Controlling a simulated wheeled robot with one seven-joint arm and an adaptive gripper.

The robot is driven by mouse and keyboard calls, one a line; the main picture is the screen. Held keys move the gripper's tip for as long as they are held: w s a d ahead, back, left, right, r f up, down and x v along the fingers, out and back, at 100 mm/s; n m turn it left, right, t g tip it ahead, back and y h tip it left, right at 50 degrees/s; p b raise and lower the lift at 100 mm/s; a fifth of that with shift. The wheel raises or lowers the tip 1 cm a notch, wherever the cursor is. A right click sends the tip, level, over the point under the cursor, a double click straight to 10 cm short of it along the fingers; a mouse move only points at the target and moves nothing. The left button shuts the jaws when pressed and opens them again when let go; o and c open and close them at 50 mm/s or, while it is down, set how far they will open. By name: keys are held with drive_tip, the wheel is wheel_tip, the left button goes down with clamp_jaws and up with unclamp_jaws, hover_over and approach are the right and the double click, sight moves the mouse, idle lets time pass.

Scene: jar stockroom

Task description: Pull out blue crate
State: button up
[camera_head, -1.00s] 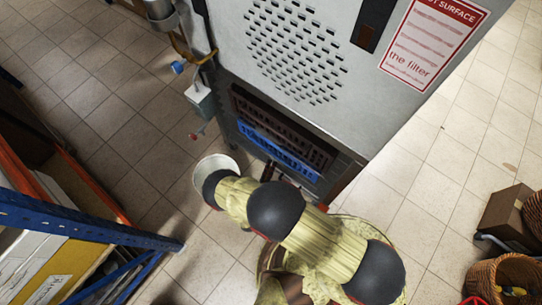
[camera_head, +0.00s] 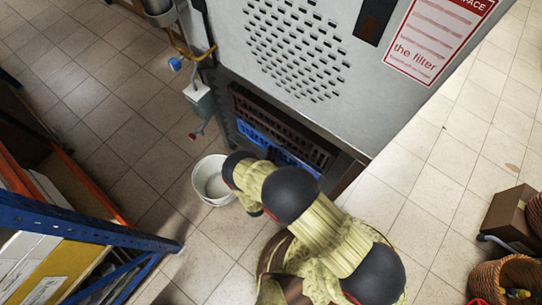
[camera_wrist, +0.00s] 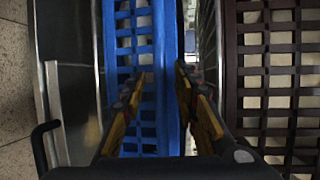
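The blue crate (camera_head: 252,134) sits low in the dark opening at the foot of a grey machine, under a dark brown crate (camera_head: 282,122). My arm covers part of its front in the head view. In the wrist view the blue crate (camera_wrist: 170,35) is a lattice with a solid rim down the middle. My gripper (camera_wrist: 161,75) is open there, one finger over the lattice and the other beyond the rim's right edge. The rim lies between the fingers; I cannot tell whether they touch it. My gripper is hidden in the head view.
The brown crate (camera_wrist: 268,50) is close to the right finger in the wrist view. A white bucket (camera_head: 211,181) stands by my arm. A blue-and-orange rack (camera_head: 120,234) is at left; baskets (camera_head: 510,273) are at right.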

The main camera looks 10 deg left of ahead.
drive_tip(key=shift+c, duration=0.4)
clamp_jaws()
idle(0.4)
